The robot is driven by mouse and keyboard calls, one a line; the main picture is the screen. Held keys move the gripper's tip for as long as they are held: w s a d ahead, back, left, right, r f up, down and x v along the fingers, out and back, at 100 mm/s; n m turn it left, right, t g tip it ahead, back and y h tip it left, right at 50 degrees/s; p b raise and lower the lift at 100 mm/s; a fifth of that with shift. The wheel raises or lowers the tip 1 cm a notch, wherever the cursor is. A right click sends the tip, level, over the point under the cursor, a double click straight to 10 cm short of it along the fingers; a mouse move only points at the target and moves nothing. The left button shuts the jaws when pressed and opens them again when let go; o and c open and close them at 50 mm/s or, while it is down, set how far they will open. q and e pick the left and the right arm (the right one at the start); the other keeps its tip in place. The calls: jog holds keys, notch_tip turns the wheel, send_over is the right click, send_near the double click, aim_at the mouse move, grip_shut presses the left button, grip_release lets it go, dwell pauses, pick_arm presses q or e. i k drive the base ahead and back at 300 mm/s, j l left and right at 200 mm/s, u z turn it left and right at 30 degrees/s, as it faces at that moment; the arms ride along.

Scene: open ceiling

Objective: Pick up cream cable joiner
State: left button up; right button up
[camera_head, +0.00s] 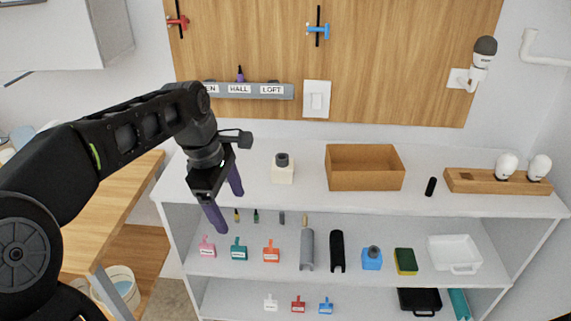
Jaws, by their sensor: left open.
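A cream block with a dark grey round top (283,174), which looks like the cream cable joiner, stands upright on the white top shelf (400,198). It is left of the brown open box. My left gripper (225,203) has purple fingers spread apart with nothing between them. It points down near the left part of the shelf unit, to the left of the cream block and apart from it. My right gripper is not in view.
A brown open box (365,176), a black cylinder (431,187) and a wooden holder with white bulbs (500,182) share the top. Below are small tags, a similar blue block (372,259), a sponge (405,261) and a white tray (455,253). A labelled grey rail (250,91) is behind.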

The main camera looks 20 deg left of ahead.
aim_at(282, 167)
jog(key=i, duration=0.9)
